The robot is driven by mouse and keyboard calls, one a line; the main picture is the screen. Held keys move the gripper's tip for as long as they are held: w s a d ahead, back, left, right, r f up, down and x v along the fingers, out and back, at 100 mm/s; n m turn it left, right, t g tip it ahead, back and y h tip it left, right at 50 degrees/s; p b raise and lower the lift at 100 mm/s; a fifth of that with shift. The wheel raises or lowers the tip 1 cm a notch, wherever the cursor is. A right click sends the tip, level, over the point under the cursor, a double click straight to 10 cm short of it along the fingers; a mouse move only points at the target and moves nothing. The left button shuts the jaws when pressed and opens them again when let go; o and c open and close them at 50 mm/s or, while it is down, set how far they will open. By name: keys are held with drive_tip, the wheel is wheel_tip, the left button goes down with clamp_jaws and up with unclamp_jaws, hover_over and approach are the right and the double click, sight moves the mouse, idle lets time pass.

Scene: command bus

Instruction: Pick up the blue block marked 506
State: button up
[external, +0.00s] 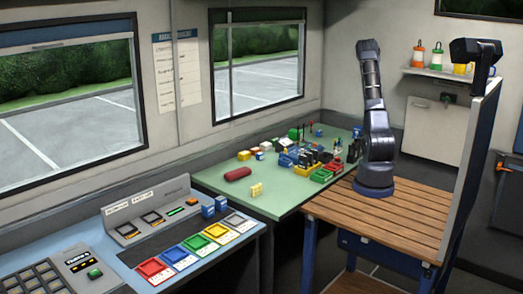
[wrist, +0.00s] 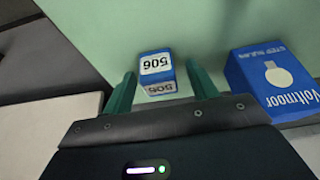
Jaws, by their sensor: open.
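In the wrist view, the blue block (wrist: 153,52) has white labels marked 506 that read upside down. It appears between the two green fingertips of my gripper (wrist: 162,77). The fingers are apart, with a gap on each side of the block, and no grip on it shows. How far the block lies beyond the tips is hard to tell. In the external view my gripper is hidden behind my arm. A small blue block (external: 318,132) stands near the back of the green table there; its marking is too small to read.
A larger blue Voltmoor box (wrist: 274,82) stands close to the right finger in the wrist view. The green table (external: 215,184) holds a dark red roll (external: 237,174), yellow blocks and cluttered coloured bins. Its front left part is mostly clear.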

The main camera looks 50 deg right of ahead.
drive_tip(key=c, duration=1.1)
drive_tip(key=shift+o, duration=0.2)
